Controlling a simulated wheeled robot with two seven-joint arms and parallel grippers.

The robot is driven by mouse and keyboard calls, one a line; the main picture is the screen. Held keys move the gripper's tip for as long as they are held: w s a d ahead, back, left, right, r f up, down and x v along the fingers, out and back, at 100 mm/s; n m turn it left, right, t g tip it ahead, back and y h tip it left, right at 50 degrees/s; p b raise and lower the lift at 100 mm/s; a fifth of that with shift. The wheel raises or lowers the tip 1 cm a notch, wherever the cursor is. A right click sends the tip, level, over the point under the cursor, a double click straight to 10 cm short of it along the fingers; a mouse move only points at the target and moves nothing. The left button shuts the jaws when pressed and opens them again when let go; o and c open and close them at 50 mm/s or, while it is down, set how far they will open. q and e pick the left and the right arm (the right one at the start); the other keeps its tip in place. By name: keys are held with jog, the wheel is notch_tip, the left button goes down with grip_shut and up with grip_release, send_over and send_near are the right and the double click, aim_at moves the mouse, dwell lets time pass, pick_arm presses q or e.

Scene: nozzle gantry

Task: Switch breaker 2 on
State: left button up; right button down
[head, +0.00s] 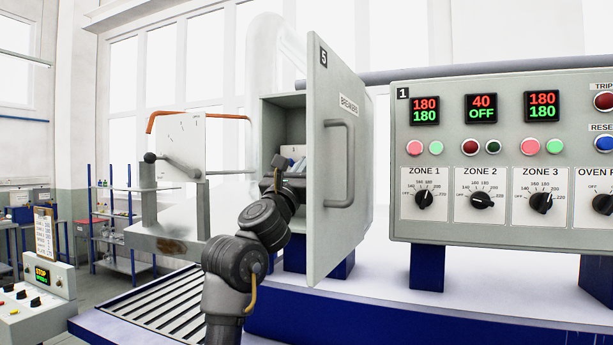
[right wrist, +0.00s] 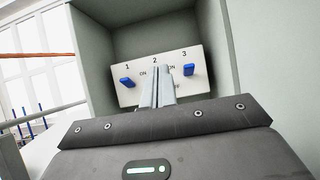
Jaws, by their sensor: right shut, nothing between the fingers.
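The grey breaker cabinet 5 (head: 283,100) stands open in the head view, its door (head: 335,240) marked BREAKERS swung out toward me. In the right wrist view a white breaker panel (right wrist: 125,60) sits inside, numbered 1, 2 and 3. Breaker 1 has a blue lever (right wrist: 127,82) and breaker 3 has a blue lever (right wrist: 189,69). My right gripper (right wrist: 163,71) is shut and empty, its fingers in front of position 2. They hide breaker 2's lever, so its setting and any contact cannot be told. In the head view my right gripper (head: 277,178) reaches into the cabinet opening. My left gripper is not in view.
The open door with its grey handle (head: 340,165) stands just right of my right arm. Cabinet walls (right wrist: 95,50) enclose the panel. Control panel 1 (head: 460,225) with zone dials is further right. A metal stand with a lever (head: 165,245) is left.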

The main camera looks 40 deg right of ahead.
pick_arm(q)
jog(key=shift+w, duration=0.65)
pick_arm(e)
jog(key=shift+s+a+r, duration=0.15)
jog(key=shift+s+a, duration=0.15)
jog(key=shift+a, duration=0.45)
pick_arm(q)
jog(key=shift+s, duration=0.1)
